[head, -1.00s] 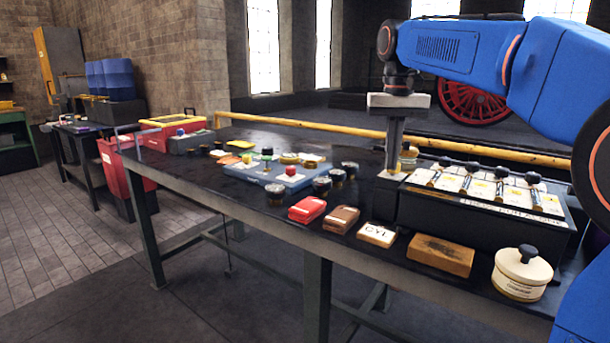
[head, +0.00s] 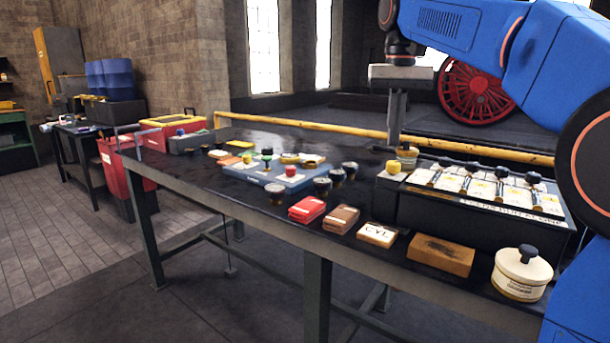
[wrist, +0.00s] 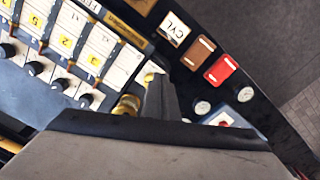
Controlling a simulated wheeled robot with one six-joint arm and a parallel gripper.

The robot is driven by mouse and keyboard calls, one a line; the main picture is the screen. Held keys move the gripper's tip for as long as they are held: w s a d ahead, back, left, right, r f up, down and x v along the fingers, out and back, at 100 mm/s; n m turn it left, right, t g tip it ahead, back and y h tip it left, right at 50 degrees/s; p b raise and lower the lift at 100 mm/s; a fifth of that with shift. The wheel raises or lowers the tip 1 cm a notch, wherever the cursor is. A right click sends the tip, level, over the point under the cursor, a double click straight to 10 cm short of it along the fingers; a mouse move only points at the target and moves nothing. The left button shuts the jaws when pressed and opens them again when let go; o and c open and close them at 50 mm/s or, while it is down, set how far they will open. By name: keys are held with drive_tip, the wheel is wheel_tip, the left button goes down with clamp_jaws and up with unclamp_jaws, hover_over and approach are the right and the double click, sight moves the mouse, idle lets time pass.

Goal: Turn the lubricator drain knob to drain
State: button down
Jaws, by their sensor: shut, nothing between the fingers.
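The lubricator (head: 440,208) is a long dark box at the right end of the bench, with white numbered plates and black knobs on top. A yellow knob (head: 393,168) sits on its left end, beside a brass cup (head: 407,152). I take the yellow knob for the drain knob; its setting is too small to read. My gripper (head: 394,142) is shut and empty, pointing down just above and behind the yellow knob, apparently clear of it. In the wrist view, the fingers (wrist: 162,85) partly cover the yellow knob (wrist: 150,70); the brass cup (wrist: 127,104) shows beside them.
Red (head: 307,209), brown (head: 341,217), CYL-labelled (head: 376,235) and wooden (head: 441,254) blocks line the front edge. A cream pot (head: 522,274) stands at the right corner. A blue tray (head: 250,175) and several dark-topped jars are left. A yellow rail (head: 300,125) runs behind.

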hover_over(397, 179)
drive_tip(key=shift+s+f, duration=0.15)
drive_tip(key=shift+f, duration=1.35)
drive_tip(key=shift+s+f, duration=0.1)
drive_tip(key=shift+f, duration=1.35)
drive_tip(key=shift+w, duration=0.15)
